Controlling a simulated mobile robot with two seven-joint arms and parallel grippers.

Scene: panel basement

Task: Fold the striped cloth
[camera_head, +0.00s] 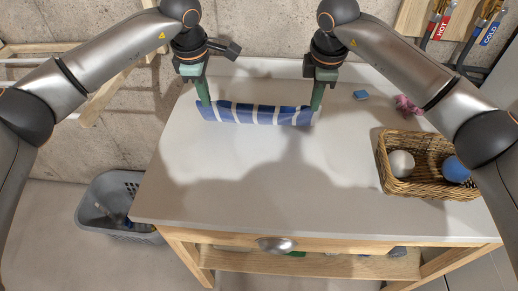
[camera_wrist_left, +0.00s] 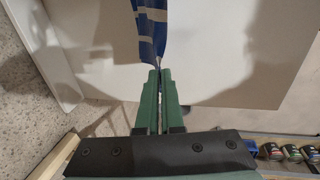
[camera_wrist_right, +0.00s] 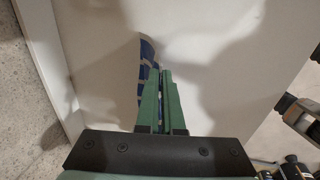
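The striped cloth (camera_head: 256,114), blue with pale bands, is stretched as a narrow strip between my two grippers over the far part of the table. My left gripper (camera_head: 208,104) is shut on its left end; in the left wrist view the cloth (camera_wrist_left: 152,28) runs away from the closed fingertips (camera_wrist_left: 159,70). My right gripper (camera_head: 315,107) is shut on its right end; in the right wrist view the cloth (camera_wrist_right: 146,60) shows partly hidden behind the fingers (camera_wrist_right: 163,72). I cannot tell whether its lower edge touches the table.
The white tabletop (camera_head: 250,195) is clear in front of the cloth. A wicker basket (camera_head: 425,191) with a white ball (camera_head: 401,163) and a blue ball (camera_head: 455,169) stands at right. A blue block (camera_head: 360,95) and a pink object (camera_head: 406,105) lie behind it. A grey basket (camera_head: 105,210) is on the floor.

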